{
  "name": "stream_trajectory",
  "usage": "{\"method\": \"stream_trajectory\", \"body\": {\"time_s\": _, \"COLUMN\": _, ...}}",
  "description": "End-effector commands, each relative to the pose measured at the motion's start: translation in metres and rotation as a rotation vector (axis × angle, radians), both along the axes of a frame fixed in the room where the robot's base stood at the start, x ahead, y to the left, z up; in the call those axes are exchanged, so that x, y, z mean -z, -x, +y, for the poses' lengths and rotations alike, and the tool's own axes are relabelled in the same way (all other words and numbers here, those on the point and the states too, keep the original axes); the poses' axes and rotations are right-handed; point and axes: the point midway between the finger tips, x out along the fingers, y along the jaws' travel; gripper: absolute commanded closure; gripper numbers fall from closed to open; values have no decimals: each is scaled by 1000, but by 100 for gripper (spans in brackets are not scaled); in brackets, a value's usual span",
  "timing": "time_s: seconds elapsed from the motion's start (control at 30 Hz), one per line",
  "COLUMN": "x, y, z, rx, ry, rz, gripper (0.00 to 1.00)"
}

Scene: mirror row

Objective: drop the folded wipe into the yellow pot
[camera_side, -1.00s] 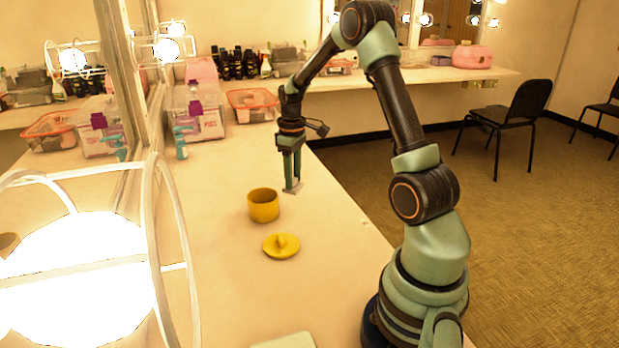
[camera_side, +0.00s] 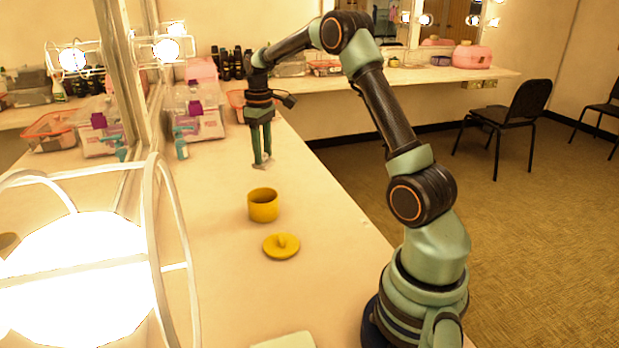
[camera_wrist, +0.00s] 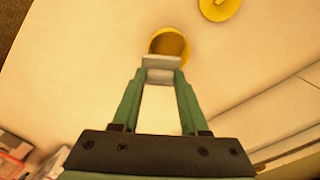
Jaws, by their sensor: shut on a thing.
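The yellow pot (camera_side: 263,206) stands upright and open on the counter. Its yellow lid (camera_side: 281,246) lies apart on the counter, nearer the side camera. My gripper (camera_side: 261,164) points down beyond the pot, shut on the pale folded wipe (camera_wrist: 161,62). In the wrist view the wipe sits between the fingertips and covers part of the pot (camera_wrist: 170,43). In the side view the wipe is a small light patch at the fingertips, above the counter and apart from the pot. The lid also shows at the top of the wrist view (camera_wrist: 218,8).
A bulb mirror runs along the left. The counter around the pot is clear.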

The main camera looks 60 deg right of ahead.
Motion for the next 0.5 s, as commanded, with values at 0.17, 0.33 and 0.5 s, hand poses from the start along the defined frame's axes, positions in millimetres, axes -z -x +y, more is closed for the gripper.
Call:
{"method": "stream_trajectory", "body": {"time_s": 0.17, "x": 20, "y": 0, "z": 0, "rx": 0, "ry": -1, "rz": 1, "gripper": 100}}
{"method": "stream_trajectory", "body": {"time_s": 0.33, "x": 30, "y": 0, "z": 0, "rx": 0, "ry": 0, "rz": 0, "gripper": 100}}
{"method": "stream_trajectory", "body": {"time_s": 0.5, "x": 33, "y": 0, "z": 0, "rx": 0, "ry": 0, "rz": 0, "gripper": 100}}
